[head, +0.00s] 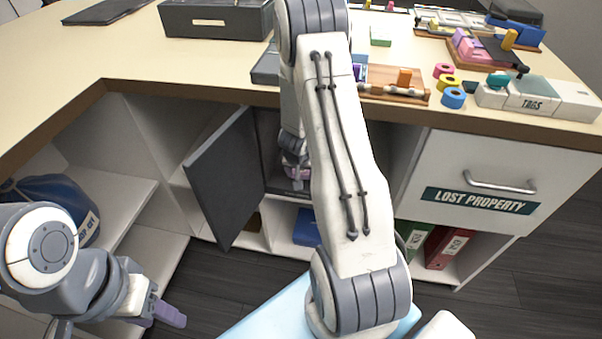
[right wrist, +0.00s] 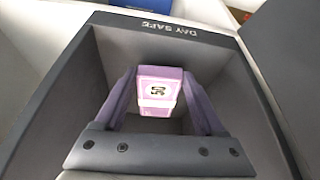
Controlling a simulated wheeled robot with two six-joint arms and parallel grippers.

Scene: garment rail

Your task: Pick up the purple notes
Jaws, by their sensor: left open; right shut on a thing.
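The purple notes (right wrist: 157,78) are a banded bundle with a pale band and a dark printed mark, inside the open dark safe marked DAY SAFE (right wrist: 190,30). My right gripper (right wrist: 159,92) reaches into the safe and is shut on the notes, with a purple finger on each side. In the head view my right gripper (head: 296,168) is partly hidden behind my right arm, at the safe opening below the counter. My left gripper (head: 165,312) is open and empty at the lower left, away from the safe.
The dark safe door (head: 225,178) stands swung open to the left. A wooden counter (head: 140,60) overhangs the safe. A LOST PROPERTY drawer (head: 480,185) is at the right, with binders (head: 448,248) below. A blue bag (head: 50,195) sits on the left shelf.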

